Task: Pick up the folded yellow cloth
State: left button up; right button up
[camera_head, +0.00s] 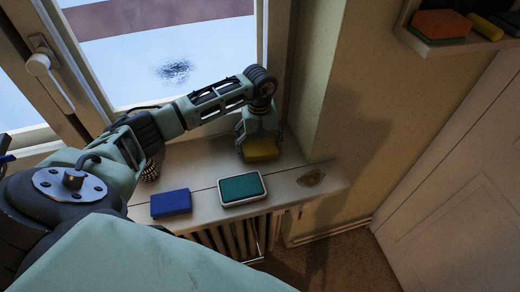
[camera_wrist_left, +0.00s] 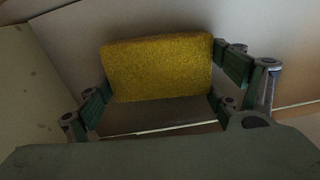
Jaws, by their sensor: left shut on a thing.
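The folded yellow cloth (camera_head: 262,150) is a thick yellow block at the right part of the window sill in the head view. My left gripper (camera_head: 258,138) reaches down over it from above and is shut on it. In the left wrist view the cloth (camera_wrist_left: 158,68) fills the space between the two fingers of the gripper (camera_wrist_left: 160,85), touching the finger on each side. I cannot tell whether its underside touches the sill. My right gripper is not in view.
On the sill (camera_head: 195,155) lie a blue block (camera_head: 171,203) and a green pad in a white tray (camera_head: 242,189). A brown stain (camera_head: 311,179) marks its right end. A radiator (camera_head: 235,238) stands below. A window is behind, a wall (camera_head: 350,100) to the right. A shelf (camera_head: 450,42) holds an orange sponge (camera_head: 440,23).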

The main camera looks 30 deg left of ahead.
aim_at(259, 146)
pick_arm(q)
jog(key=shift+w+r+b, duration=0.1)
jog(key=shift+r+b, duration=0.2)
jog(key=shift+r, duration=0.15)
jog(key=r, duration=0.1)
jog(key=r+b, duration=0.1)
jog(key=r, duration=0.1)
jog(key=shift+s+d+r, duration=0.2)
jog(key=shift+s+r, duration=0.05)
jog(key=shift+s, duration=0.15)
jog(key=s+d+r+b, duration=0.3)
jog(key=s+d+r, duration=0.2)
jog(key=s, duration=0.4)
jog(key=shift+s+d+r, duration=0.2)
jog(key=shift+d+r, duration=0.1)
jog(key=shift+r, duration=0.5)
